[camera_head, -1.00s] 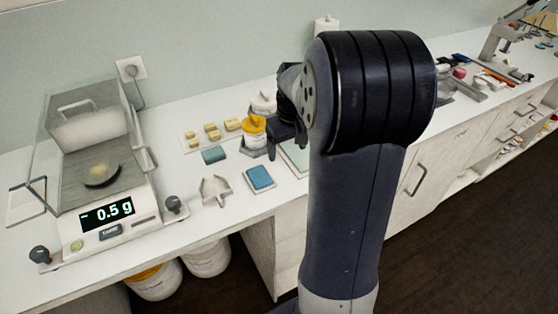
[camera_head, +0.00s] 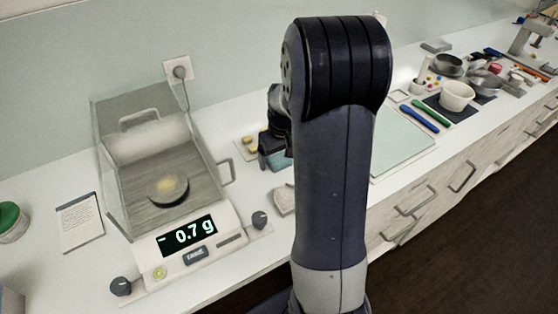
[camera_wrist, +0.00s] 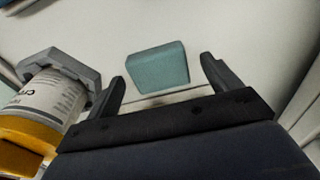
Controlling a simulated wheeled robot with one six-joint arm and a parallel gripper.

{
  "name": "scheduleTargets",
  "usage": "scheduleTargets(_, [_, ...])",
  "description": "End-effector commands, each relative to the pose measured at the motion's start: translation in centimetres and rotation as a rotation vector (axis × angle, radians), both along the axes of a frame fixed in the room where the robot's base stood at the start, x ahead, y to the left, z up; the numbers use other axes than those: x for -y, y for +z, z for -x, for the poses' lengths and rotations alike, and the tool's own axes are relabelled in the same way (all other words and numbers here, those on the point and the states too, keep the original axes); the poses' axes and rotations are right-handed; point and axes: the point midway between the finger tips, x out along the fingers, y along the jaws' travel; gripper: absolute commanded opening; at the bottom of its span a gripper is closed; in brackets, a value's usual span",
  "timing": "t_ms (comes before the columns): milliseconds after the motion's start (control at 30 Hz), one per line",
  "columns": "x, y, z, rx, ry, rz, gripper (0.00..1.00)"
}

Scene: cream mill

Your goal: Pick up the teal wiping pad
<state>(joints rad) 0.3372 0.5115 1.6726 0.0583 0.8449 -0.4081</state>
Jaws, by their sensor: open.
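The teal wiping pad (camera_wrist: 158,68) lies on the white counter in the wrist view, just beyond and between my fingertips. My gripper (camera_wrist: 163,84) is open, with one dark finger on each side and nothing held. The pad looks apart from both fingers; the height gap cannot be told.
A pale mat (camera_head: 402,140) and a white bowl (camera_head: 457,95) are right of my arm.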

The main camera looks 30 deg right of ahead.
Motion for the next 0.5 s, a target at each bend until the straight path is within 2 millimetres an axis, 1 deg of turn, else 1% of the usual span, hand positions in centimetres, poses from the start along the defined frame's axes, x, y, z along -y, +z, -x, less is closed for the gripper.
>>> scheduleTargets(100, [0.00,0.01,0.01,0.000,0.000,0.000,0.85])
scheduleTargets(500, [0.00,0.04,0.01,0.000,-0.001,0.000,0.52])
